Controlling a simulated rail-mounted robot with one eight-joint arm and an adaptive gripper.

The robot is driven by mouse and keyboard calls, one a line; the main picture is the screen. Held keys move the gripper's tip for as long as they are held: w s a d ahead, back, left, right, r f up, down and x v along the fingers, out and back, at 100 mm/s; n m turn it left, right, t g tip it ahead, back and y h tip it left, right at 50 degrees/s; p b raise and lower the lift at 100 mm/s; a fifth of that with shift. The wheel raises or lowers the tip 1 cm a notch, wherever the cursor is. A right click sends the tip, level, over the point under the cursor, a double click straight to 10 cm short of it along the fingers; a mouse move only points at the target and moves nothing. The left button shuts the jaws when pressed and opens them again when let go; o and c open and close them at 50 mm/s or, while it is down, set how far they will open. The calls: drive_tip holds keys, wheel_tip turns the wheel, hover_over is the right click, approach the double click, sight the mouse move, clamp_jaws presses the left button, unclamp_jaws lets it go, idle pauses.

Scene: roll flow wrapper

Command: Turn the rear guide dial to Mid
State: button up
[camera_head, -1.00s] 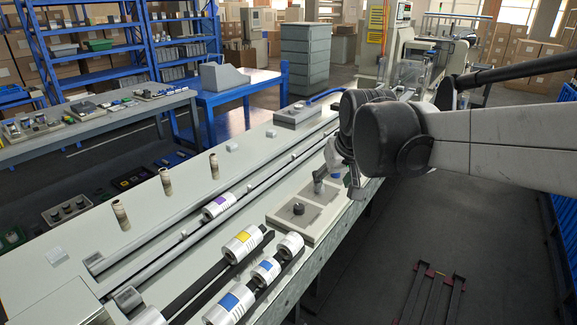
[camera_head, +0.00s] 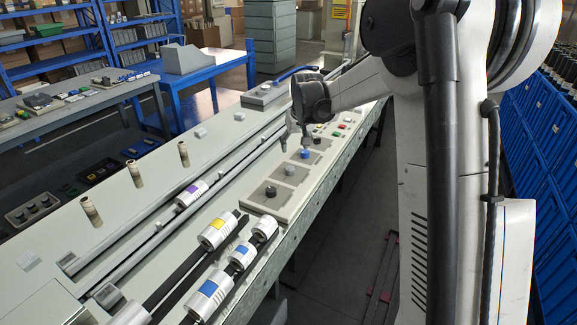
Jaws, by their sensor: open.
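A raised panel (camera_head: 262,205) on the machine bed carries a row of knobs. A black knob (camera_head: 270,191) is nearest, a grey knob (camera_head: 290,170) is in the middle, and a blue knob (camera_head: 305,154) is farthest. I cannot tell which of them is the rear guide dial, and their labels and settings are too small to read. My gripper (camera_head: 295,147) points down over the far end of this row, close to the blue knob. Its fingers are apart with nothing seen between them. I cannot tell whether a finger touches the blue knob.
Several coloured push buttons (camera_head: 337,133) lie just beyond the knobs. Labelled rolls (camera_head: 217,229) lie on dark rails in front. Long guide rails (camera_head: 150,240) run along the bed to the left, with upright brown posts (camera_head: 183,154) beyond them.

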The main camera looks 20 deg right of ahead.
sight(290, 168)
drive_tip(key=x, duration=1.4)
drive_tip(key=shift+s+b, duration=0.1)
drive_tip(key=shift+b, duration=0.2)
drive_tip(key=c, duration=1.1)
